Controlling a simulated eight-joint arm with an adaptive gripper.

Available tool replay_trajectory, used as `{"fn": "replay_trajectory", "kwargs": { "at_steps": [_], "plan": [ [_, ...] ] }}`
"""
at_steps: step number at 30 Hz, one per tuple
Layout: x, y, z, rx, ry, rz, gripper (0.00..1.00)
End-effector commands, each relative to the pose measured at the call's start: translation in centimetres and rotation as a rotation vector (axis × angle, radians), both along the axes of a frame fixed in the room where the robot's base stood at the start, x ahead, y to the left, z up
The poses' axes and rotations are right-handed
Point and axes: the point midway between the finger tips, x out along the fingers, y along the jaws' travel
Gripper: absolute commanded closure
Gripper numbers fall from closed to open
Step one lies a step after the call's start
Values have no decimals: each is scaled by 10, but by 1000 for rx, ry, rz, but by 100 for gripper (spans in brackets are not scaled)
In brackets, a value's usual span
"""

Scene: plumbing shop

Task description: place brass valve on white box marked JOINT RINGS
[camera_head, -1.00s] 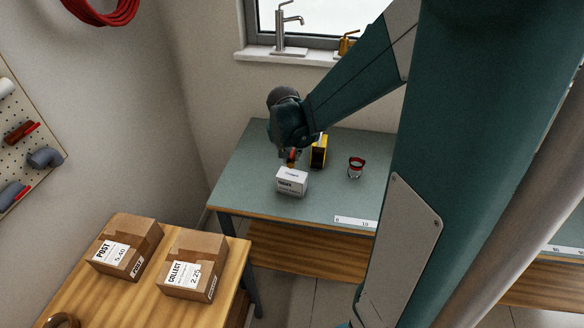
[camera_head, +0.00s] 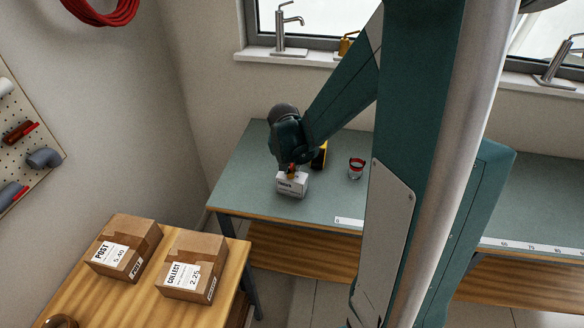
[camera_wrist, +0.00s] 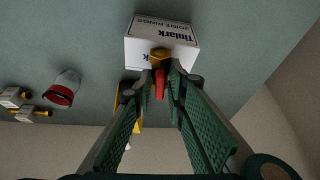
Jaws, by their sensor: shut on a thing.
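The white box marked JOINT RINGS (camera_head: 292,187) stands on the green bench top. The brass valve (camera_wrist: 160,54), with a red handle (camera_wrist: 160,82), is between my fingertips. My gripper (camera_wrist: 162,76) is shut on the valve and holds it over the box or at its edge. In the head view my gripper (camera_head: 291,170) is just above the box. I cannot tell whether the valve touches the box.
A yellow object (camera_head: 320,155) stands just behind the box, partly hidden by my arm. A clear cup with a red rim (camera_head: 356,168) stands to its right. Small valves (camera_wrist: 24,105) lie at the wrist view's left. The bench (camera_head: 255,165) is clear left of the box.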

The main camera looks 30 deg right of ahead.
Motion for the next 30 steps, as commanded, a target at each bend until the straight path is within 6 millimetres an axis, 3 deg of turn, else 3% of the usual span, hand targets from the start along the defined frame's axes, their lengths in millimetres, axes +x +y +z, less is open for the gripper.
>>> {"fn": "replay_trajectory", "kwargs": {
  "at_steps": [18, 19, 22, 30],
  "plan": [
    [0, 0, -12, 0, 0, 0, 100],
    [0, 0, -12, 0, 0, 0, 82],
    [0, 0, -11, 0, 0, 0, 70],
    [0, 0, -11, 0, 0, 0, 70]
  ]
}}
